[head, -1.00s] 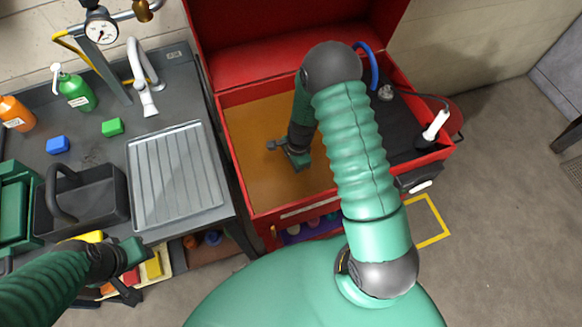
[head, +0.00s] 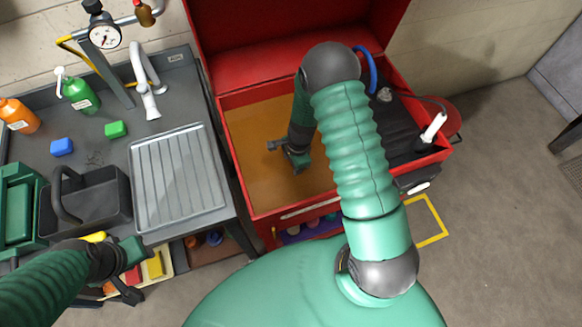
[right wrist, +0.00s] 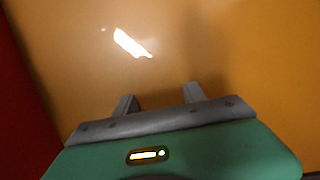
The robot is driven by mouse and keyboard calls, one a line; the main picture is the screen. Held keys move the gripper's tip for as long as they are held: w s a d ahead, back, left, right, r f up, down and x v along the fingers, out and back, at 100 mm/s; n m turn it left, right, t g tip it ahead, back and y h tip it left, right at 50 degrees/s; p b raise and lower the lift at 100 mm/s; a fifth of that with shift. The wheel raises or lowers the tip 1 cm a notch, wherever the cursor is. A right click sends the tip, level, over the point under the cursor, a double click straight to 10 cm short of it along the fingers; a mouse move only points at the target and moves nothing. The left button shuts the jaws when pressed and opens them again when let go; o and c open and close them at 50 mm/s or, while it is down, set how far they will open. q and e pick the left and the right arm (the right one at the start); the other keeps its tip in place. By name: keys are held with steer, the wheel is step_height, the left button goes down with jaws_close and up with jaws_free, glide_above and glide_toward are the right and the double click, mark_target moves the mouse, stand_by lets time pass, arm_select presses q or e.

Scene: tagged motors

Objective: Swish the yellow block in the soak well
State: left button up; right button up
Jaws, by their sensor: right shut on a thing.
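The soak well (head: 255,185) is the red-walled basin filled with murky orange-brown liquid, in the middle of the head view. My right gripper (head: 297,160) is down in it, near the middle of the liquid. In the right wrist view its two grey fingers (right wrist: 160,100) run into the liquid, and their tips are lost in it. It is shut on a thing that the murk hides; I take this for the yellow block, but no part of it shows. My left gripper (head: 130,272) hangs at the bench's front edge, away from the well; its jaw gap is unclear.
The grey bench at left holds a ribbed drain tray (head: 178,178), a dark tote (head: 85,205), a blue block (head: 61,147), a green block (head: 115,129), bottles and a tap. A black panel with a white-handled tool (head: 433,127) flanks the well at right. The red lid stands open behind.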

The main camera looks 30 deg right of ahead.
mark_target(291, 169)
steer(key=shift+f, duration=0.6)
steer(key=shift+r, duration=0.1)
step_height(291, 169, up, 22)
steer(key=p, duration=1.8)
steer(key=shift+f, duration=0.25)
stand_by(0.6)
